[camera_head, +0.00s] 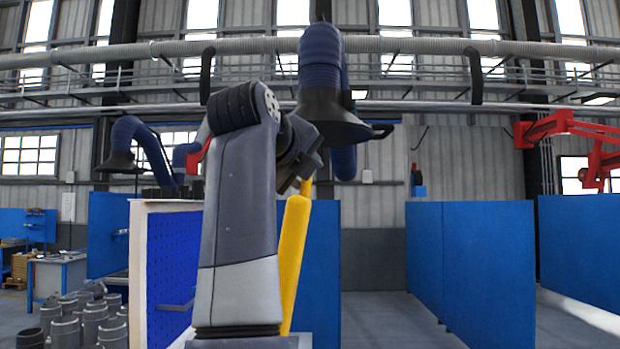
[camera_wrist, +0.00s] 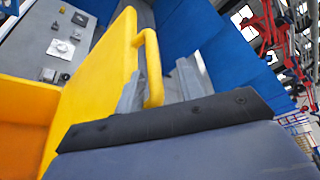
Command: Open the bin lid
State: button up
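A yellow lid panel (camera_wrist: 105,70) with a bar handle (camera_wrist: 152,65) fills the middle of the wrist view. An orange-yellow bin part (camera_wrist: 22,110) lies to its left. In the head view the yellow lid (camera_head: 293,262) shows as a narrow, steeply tilted strip behind my arm, so it appears raised. My gripper (camera_wrist: 160,90) has one grey finger between panel and handle and the other right of the handle, with a visible gap. It looks open around the handle. Its wrist end in the head view is partly hidden behind my arm.
A white-framed blue pegboard panel (camera_head: 170,265) stands left of my arm. Blue partitions (camera_head: 470,265) stand to the right, with clear floor (camera_head: 390,320) before them. Grey cylindrical parts (camera_head: 95,320) stand at lower left. A dark extraction hood (camera_head: 325,110) hangs above.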

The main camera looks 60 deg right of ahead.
jog(key=w+v, duration=0.1)
jog(key=v, duration=0.6)
jog(key=shift+s+a, duration=0.3)
jog(key=shift+a, duration=0.1)
jog(key=x, duration=1.1)
jog(key=shift+s+d, duration=0.1)
jog(key=shift+s, duration=0.05)
jog(key=shift+r, duration=0.15)
jog(key=shift+w+a, duration=0.35)
jog(key=shift+w, duration=0.2)
jog(key=shift+s+d, duration=0.1)
jog(key=shift+s, duration=0.1)
